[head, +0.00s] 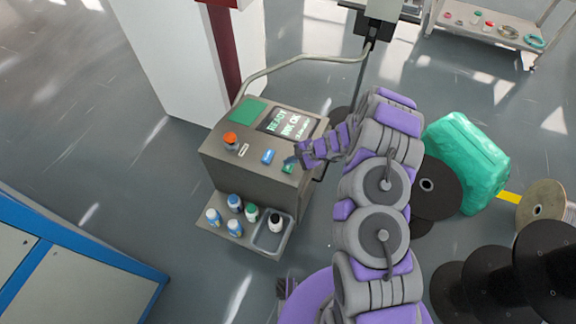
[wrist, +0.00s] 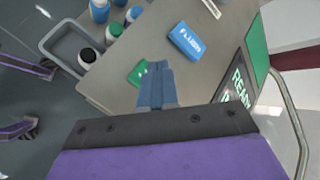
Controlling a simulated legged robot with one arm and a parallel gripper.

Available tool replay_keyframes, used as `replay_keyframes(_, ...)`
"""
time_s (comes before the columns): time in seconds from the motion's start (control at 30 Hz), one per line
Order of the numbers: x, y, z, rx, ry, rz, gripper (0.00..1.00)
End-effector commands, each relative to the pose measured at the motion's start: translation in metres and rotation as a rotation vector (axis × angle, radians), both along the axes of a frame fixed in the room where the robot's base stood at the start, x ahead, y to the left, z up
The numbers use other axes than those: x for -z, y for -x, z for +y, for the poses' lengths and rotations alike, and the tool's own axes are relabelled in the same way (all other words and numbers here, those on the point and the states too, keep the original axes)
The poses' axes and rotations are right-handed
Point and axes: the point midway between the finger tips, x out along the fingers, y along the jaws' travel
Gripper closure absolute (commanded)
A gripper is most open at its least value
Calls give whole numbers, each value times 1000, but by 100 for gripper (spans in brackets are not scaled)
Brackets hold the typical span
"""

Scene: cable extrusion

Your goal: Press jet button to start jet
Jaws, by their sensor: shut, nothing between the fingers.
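The control box (head: 240,165) has a sloped grey panel with a lit screen (head: 288,124) reading READY and INK OK. A green button (head: 288,168) sits at the panel's right front. It also shows in the wrist view (wrist: 137,73), partly covered by my fingers, with its label unreadable; I cannot confirm it is the jet button. A blue button (head: 268,156) to its left reads FLUSH in the wrist view (wrist: 187,40). My gripper (wrist: 154,66) is shut and empty, its blue fingertips beside the green button in the picture. Contact cannot be told.
A red knob (head: 231,139) and a green patch (head: 249,111) are on the same panel. Several small bottles (head: 235,203) and a grey tray (head: 272,232) sit on the lower front shelf. A bent metal pipe (head: 300,60) rises behind. Black spools (head: 490,270) stand at right.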

Motion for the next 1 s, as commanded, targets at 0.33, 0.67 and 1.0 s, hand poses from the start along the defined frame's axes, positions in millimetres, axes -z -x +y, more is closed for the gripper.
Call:
replay_keyframes(0.33,1,0,0,0,0,0,100)
replay_keyframes(0.67,8,1,-1,0,0,0,100)
replay_keyframes(1.0,8,1,-1,0,0,0,100)
